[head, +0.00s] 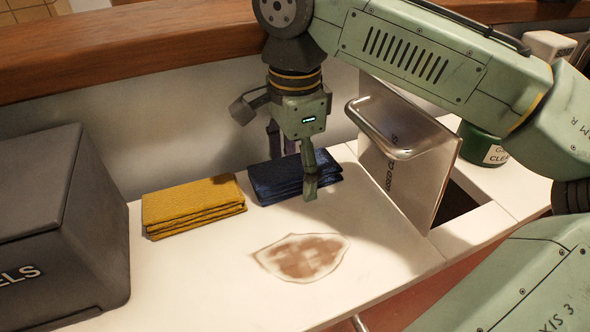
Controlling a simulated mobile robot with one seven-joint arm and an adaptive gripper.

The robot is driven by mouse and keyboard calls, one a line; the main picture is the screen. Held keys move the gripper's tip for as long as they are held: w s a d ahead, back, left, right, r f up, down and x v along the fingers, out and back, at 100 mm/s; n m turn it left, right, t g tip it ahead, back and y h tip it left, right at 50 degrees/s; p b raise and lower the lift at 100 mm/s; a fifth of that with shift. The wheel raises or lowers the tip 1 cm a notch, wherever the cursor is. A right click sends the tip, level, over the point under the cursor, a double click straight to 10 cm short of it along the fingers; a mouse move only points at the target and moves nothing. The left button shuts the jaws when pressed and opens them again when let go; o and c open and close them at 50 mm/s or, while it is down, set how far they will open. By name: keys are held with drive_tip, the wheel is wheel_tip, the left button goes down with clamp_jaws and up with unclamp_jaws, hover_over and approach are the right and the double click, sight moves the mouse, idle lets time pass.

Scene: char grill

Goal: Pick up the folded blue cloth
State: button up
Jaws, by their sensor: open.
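The folded blue cloth (268,184) is dark blue and lies in a flat stack on the white counter, near the wall. My gripper (291,165) is over the cloth, pointing down. It is open, with one finger in front of the cloth's near side and the other toward its far side. The near finger hides part of the cloth. I cannot tell whether either finger touches it.
A folded yellow cloth (193,204) lies left of the blue one. A brown stain (303,257) marks the counter in front. A metal lidded bin opening (415,165) is at right, with a green canister (482,146) behind. A dark box (60,225) stands at left.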

sight(294, 167)
drive_tip(key=shift+c, duration=0.6)
drive_tip(key=c, duration=1.1)
drive_tip(key=shift+r, duration=0.55)
wheel_tip(294, 167, up, 2)
drive_tip(key=shift+r+b, duration=0.1)
drive_tip(key=shift+b, duration=0.2)
drive_tip(key=s+b, duration=0.1)
drive_tip(key=s, duration=0.4)
drive_tip(key=s+r, duration=0.1)
drive_tip(key=s, duration=0.4)
drive_tip(key=s+b, duration=0.1)
drive_tip(key=s, duration=0.5)
drive_tip(key=shift+d+r+b, duration=0.3)
drive_tip(key=shift+r, duration=0.05)
